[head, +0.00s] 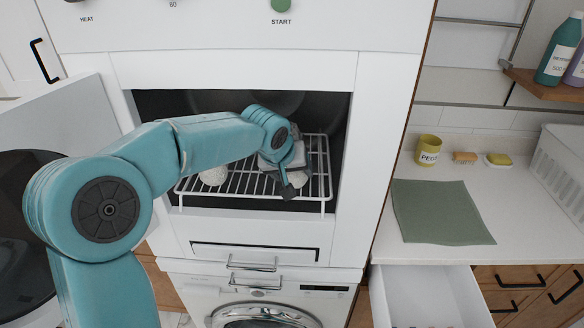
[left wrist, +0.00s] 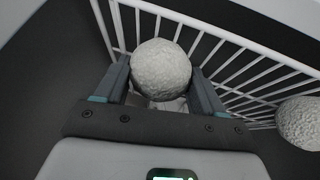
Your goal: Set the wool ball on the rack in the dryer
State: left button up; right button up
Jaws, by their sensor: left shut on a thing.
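My left gripper (head: 288,184) reaches into the open dryer (head: 378,110) over the right part of the white wire rack (head: 322,168). In the left wrist view its fingers are shut on a pale, rough wool ball (left wrist: 161,68). The rack's bars (left wrist: 232,62) show close behind this ball. I cannot tell whether the ball touches them. My gripper and wrist hide this ball in the head view. Another whitish ball (head: 213,176) sits on the left part of the rack and shows at the right edge of the left wrist view (left wrist: 301,123). My right gripper is not in view.
The dryer door (head: 62,122) stands open at the left. To the right, a counter holds a green cloth (head: 442,212), a yellow pot (head: 428,150), a brush (head: 464,157) and a sponge dish (head: 498,160). An open drawer (head: 425,295) juts out below the counter.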

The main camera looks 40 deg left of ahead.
pick_arm(q)
jog(key=shift+s+r, duration=0.1)
jog(key=shift+s, duration=0.05)
jog(key=shift+f+b, duration=0.3)
jog(key=shift+f, duration=0.05)
jog(key=o, duration=1)
jog(key=shift+w, duration=0.25)
jog(key=shift+s+r, duration=0.2)
jog(key=shift+s, duration=0.05)
jog(key=shift+r+p, duration=0.1)
jog(key=shift+p, duration=0.2)
jog(key=shift+r, duration=0.25)
jog(key=b+v, duration=0.1)
jog(key=v, duration=1)
